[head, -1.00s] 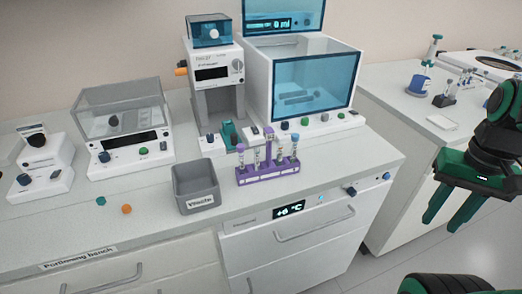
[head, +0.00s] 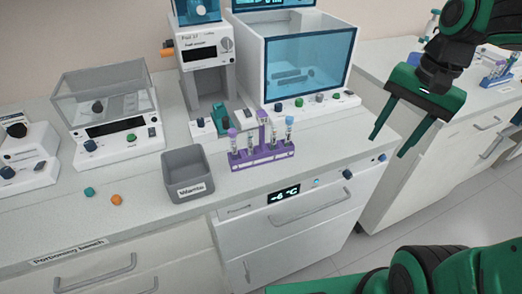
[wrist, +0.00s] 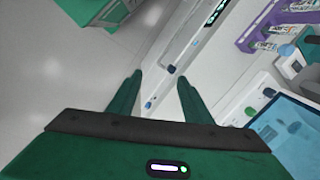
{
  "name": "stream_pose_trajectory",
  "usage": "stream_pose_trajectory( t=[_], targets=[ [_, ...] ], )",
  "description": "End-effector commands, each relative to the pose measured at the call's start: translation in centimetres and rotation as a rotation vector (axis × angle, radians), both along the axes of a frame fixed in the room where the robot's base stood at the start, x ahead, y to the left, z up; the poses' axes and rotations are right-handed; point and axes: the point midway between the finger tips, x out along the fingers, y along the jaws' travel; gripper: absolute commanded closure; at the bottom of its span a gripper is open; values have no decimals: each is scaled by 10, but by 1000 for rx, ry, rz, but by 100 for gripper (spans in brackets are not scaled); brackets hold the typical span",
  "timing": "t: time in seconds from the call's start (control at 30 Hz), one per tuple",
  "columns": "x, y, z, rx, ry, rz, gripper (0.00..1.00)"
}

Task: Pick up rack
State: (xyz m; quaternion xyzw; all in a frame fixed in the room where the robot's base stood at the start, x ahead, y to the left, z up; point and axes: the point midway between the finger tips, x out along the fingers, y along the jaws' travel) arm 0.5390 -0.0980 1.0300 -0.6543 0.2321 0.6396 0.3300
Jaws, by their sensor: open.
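The purple rack (head: 263,158) stands upright on the bench, near its front edge, and holds several capped tubes. It also shows in the wrist view (wrist: 250,38) at the upper right, partly cut off by the frame edge. My gripper (head: 388,143) is open and empty, to the right of the rack in the head view. Its fingers point down past the bench's right corner. In the wrist view my gripper (wrist: 160,88) has its two fingers apart with only the cabinet front and floor behind them.
A grey bin (head: 188,176) stands just left of the rack. Behind the rack are a dispenser machine (head: 205,60) and a blue-windowed cabinet (head: 308,72). A balance with a clear cover (head: 105,95) stands at left. Bare bench top lies right of the rack.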

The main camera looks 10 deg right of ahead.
Motion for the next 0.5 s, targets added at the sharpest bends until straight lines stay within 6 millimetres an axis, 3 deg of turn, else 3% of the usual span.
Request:
stream_pose_trajectory(
  t=[0.03, 0.2, 0.5],
  targets=[
    [17, 15, 8, 22, 2, -29, 55],
    [59, 72, 35, 105, 31, -154, 55],
    [95, 173, 76, 220, 159, -349, 55]
  ],
)
